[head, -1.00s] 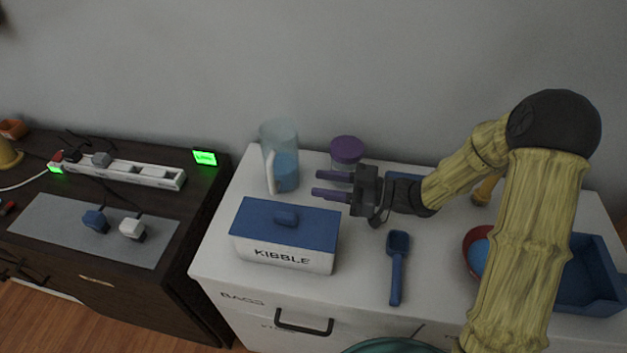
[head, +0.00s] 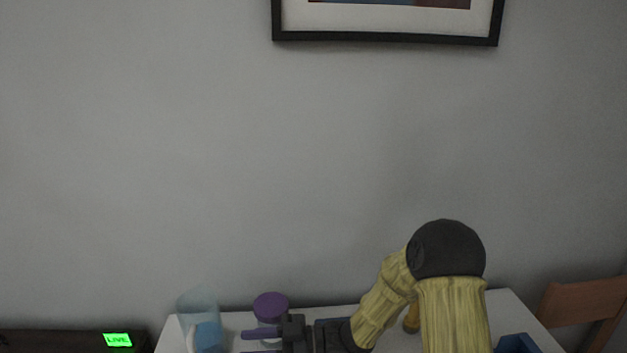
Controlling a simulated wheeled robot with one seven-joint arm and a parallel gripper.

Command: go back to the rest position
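My gripper (head: 246,343) is at the bottom edge of the head view, with its two purple fingers pointing left. The fingers are apart, with nothing seen between them, though the lower finger is partly cut off by the frame edge. My gripper is over the white cabinet top (head: 380,312), just in front of a purple-lidded jar (head: 270,307) in the picture. A clear pitcher (head: 198,318) with something blue in it stands to the left of the fingertips.
A blue bin (head: 517,343) shows at the bottom right. A wooden chair (head: 585,302) stands at the right. A lit green display (head: 117,340) is on the dark cabinet at bottom left. A framed picture (head: 385,42) hangs on the bare wall above.

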